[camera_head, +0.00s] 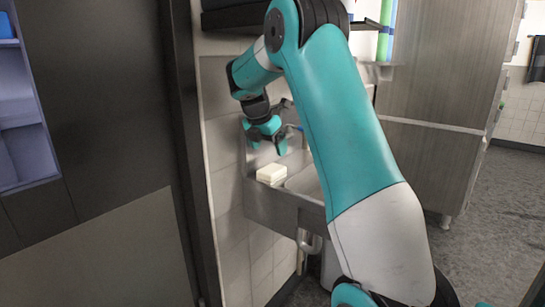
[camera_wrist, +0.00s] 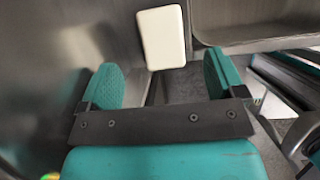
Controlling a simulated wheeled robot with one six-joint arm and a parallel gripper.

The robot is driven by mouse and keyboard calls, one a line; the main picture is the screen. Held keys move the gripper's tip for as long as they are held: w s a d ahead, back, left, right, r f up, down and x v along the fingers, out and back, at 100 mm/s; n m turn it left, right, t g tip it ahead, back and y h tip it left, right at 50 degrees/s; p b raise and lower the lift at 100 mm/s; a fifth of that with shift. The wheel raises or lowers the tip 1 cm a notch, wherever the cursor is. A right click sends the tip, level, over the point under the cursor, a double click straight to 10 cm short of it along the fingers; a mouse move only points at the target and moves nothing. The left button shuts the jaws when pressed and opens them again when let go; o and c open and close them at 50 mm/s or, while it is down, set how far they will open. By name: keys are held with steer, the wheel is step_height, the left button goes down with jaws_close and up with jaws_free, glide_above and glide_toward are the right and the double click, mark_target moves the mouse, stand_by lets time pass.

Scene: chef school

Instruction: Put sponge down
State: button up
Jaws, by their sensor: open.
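A pale cream, block-shaped sponge (camera_head: 271,174) lies on the left ledge of a steel sink (camera_head: 262,205) in the head view. In the wrist view the sponge (camera_wrist: 161,37) shows whole at the top, ahead of the fingers and apart from them. My gripper (camera_head: 266,146) is above the sponge in the head view. In the wrist view my gripper (camera_wrist: 165,85) has its two teal fingers spread wide with nothing between them.
The sink basin (camera_wrist: 240,25) lies to the right of the sponge. A steel wall (camera_wrist: 50,60) rises close on the left in the wrist view. A dark door (camera_head: 95,130) stands left of the sink, and a tall steel cabinet (camera_head: 440,75) stands at the right. Grey floor (camera_head: 500,200) is open at far right.

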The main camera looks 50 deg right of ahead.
steer(key=v, duration=0.3)
steer(key=shift+a, duration=0.1)
steer(key=s+a+m+t+y, duration=0.1)
steer(key=s+a+m+y, duration=0.15)
steer(key=a, duration=0.95)
steer(key=s+a+m+t+y, duration=0.1)
steer(key=s+a+m+y, duration=0.15)
steer(key=a, duration=0.95)
steer(key=s+a+f+m+g+y, duration=0.1)
steer(key=s+a+m+y, duration=0.1)
steer(key=s+a, duration=0.6)
steer(key=s+a+f+m+g+y, duration=0.1)
steer(key=s+a+m, duration=0.3)
steer(key=s+a, duration=0.5)
steer(key=s, duration=0.5)
steer(key=shift+m+y, duration=0.4)
steer(key=shift+a, duration=0.1)
